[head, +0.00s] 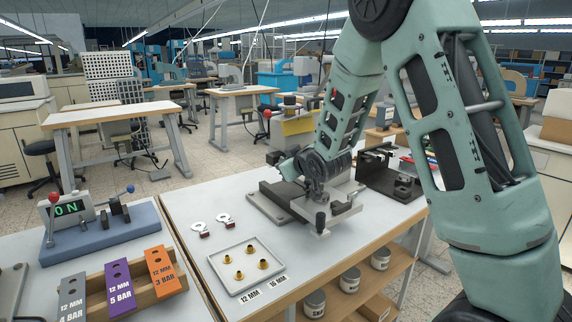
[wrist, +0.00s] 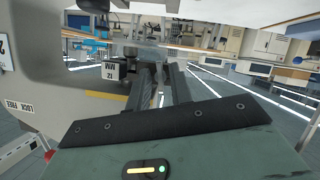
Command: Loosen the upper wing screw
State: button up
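My gripper's two dark fingers (wrist: 163,84) show in the wrist view, close together with a narrow gap, pointing into the machine. A block marked 12 MM (wrist: 112,68) is left of the fingertips. What lies between the tips is too small and dark to tell. In the head view the fingers are hidden behind my wrist.
A grey tray (head: 216,263) with several brass pieces lies at the bench front. A grey machine body (wrist: 35,75) marked LOCK FREE is close on the left in the wrist view. A black fixture (head: 392,180) stands right of the machine.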

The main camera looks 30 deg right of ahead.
jog(key=b+v, duration=0.6)
jog(key=v, duration=1.1)
jog(key=shift+s+r, duration=0.15)
jog(key=shift+s, duration=0.05)
